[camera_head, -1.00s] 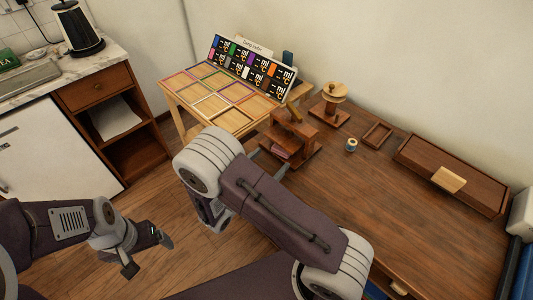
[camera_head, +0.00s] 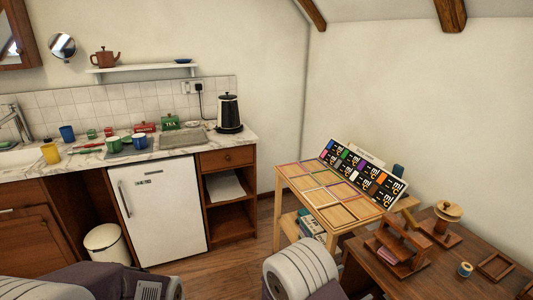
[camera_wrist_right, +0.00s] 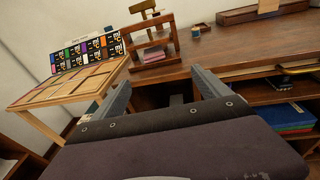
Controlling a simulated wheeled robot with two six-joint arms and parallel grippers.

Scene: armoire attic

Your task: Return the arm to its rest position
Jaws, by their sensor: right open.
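My right arm shows in the head view as a purple link with a white ribbed joint at the bottom centre; its gripper is below the picture. In the right wrist view my right gripper (camera_wrist_right: 160,90) is open, with its two grey fingers apart and nothing between them. It points at the front of the brown wooden desk (camera_wrist_right: 240,90), near the wooden press. My left gripper is outside both views.
A small light-wood table (camera_head: 343,214) with coloured frames and a colour chart (camera_head: 362,174) stands beside the desk (camera_head: 440,270). The desk bears a wooden press (camera_head: 400,247) and a spool (camera_head: 464,269). A counter with a white fridge (camera_head: 160,212) and black kettle (camera_head: 229,112) is at left.

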